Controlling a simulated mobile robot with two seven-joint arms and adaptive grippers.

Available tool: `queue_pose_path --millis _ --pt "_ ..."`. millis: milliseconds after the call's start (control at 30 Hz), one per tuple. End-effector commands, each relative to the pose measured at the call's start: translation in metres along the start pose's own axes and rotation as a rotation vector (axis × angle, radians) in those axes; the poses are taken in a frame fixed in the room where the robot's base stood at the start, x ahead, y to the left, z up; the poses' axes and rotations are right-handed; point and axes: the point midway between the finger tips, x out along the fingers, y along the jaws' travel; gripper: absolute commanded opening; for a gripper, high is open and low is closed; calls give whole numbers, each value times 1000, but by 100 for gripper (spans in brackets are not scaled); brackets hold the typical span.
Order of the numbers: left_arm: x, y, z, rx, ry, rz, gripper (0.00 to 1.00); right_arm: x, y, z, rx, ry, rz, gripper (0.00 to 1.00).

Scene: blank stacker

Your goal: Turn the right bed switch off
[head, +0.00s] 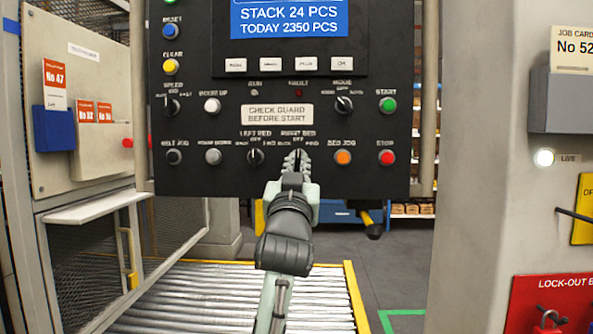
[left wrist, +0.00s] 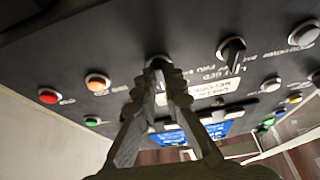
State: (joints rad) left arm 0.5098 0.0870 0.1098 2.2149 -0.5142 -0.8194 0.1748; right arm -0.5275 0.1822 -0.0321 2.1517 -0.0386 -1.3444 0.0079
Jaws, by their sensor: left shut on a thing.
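The right bed switch is mostly hidden behind my left gripper (head: 297,160) in the head view. Its label, "RIGHT BED OFF" (head: 298,135), shows just above the fingers. In the left wrist view the switch's round base (left wrist: 158,60) shows at the fingertips (left wrist: 160,80). The two fingers are closed around its knob, so I cannot tell which way the knob points. My right gripper is in neither view.
The left bed switch (head: 255,156) is close on the left, with its knob about upright. The orange bed jog button (head: 343,157) is close on the right, then the red stop button (head: 386,157). A roller conveyor (head: 220,300) lies below the black panel.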

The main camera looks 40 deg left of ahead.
Motion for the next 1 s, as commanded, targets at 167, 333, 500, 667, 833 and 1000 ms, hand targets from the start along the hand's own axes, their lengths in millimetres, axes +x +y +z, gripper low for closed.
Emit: queue_pose_path --millis 167,333,500,667,833,1000 --pt "2 -1 -3 -40 7 -19 0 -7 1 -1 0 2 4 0" --pt "2 -1 -4 -52 9 -24 0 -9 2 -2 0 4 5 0" --pt "2 -1 -4 -52 10 -24 0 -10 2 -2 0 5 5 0" --pt "2 -1 -5 -52 11 -24 12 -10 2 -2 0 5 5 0" --pt "2 -1 -4 -51 9 -24 30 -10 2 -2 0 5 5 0" --pt "1 0 -2 -51 6 -23 30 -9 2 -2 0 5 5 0"
